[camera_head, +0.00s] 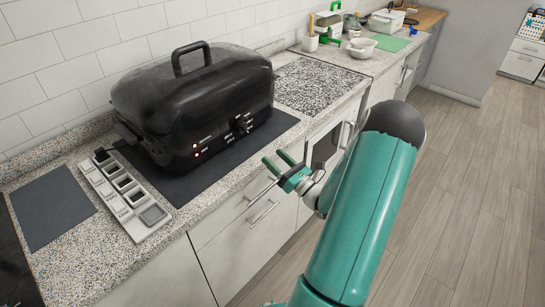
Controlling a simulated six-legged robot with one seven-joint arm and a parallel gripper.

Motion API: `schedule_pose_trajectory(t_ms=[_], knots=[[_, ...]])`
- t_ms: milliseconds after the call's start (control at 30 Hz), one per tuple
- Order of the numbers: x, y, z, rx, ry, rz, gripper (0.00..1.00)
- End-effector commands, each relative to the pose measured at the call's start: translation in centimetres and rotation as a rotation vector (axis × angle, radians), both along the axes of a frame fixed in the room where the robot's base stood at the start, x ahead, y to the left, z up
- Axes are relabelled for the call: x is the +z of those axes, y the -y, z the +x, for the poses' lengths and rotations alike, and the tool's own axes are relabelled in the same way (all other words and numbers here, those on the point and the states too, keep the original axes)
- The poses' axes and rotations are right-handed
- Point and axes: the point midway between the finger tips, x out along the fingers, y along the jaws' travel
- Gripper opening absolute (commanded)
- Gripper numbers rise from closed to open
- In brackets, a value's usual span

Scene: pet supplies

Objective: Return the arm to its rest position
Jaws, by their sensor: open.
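My arm (362,220) is green with a dark rounded elbow and rises from the bottom of the view, in front of the counter. My gripper (276,165) is at the middle of the view, near the counter's front edge. Its two green fingers are apart and point left toward the black roaster. Nothing shows between them. The gripper looks apart from the roaster. Part of the wrist is hidden behind the arm.
A black lidded roaster (190,100) stands on a dark mat (215,168) on the speckled counter (75,262). A grey-white panel with several compartments (124,193) lies left of it. Bowls (361,47) and bottles stand farther back. The wooden floor (480,210) at right is clear.

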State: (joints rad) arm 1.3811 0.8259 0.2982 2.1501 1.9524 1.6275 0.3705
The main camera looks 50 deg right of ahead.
Motion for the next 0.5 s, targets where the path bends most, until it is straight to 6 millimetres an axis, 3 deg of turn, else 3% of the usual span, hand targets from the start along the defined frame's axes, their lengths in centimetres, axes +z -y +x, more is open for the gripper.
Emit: schedule_pose_trajectory(t_ms=[333,433,500], knots=[[0.2,-0.3,0.2,0.01,-0.002,-0.007,0.6],[1.1,-2.1,1.2,0.072,-0.02,-0.054,0.6],[2.2,-4.7,2.4,0.159,-0.046,-0.121,0.6]])
